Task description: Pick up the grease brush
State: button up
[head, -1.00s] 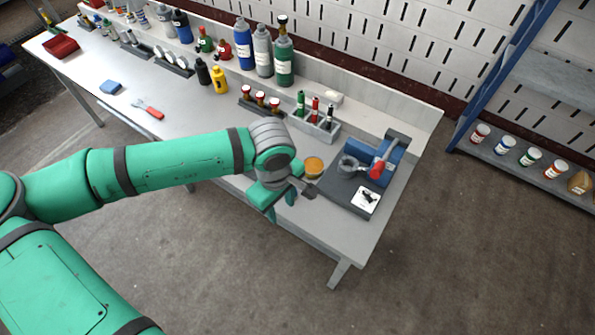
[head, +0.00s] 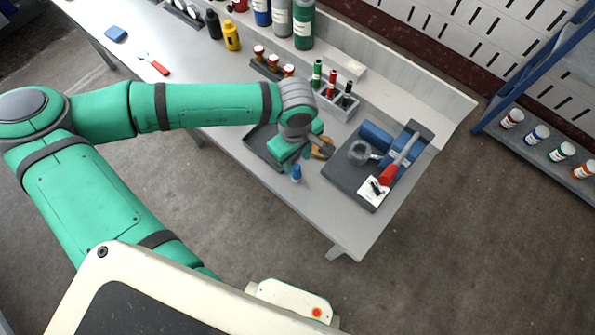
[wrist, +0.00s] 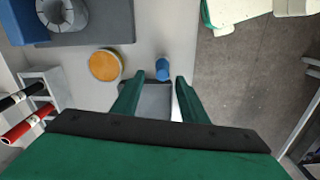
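No thing in view is plainly a grease brush. My gripper (head: 290,163) is open and empty over the near part of the bench, and its two green fingers (wrist: 158,93) stand apart in the wrist view. A small blue cylinder (wrist: 163,69) is just beyond the fingertips, nearer the right one; it shows beside my gripper in the head view (head: 296,174). I cannot tell whether it is a handle. A grey tray (wrist: 158,101) lies below and between the fingers, partly hidden by my gripper. A round orange-topped tin (wrist: 105,65) is beyond the left finger.
A grey holder (head: 340,108) with coloured sticks stands behind. A red-handled tool (head: 155,65) lies far left. The bench (head: 325,220) is bare at its front corner.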

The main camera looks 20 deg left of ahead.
aim_at(296, 167)
jog(key=shift+s+f, duration=0.15)
jog(key=shift+f, duration=1.2)
jog(key=shift+s+f, duration=0.1)
jog(key=shift+f, duration=1.2)
grip_shut()
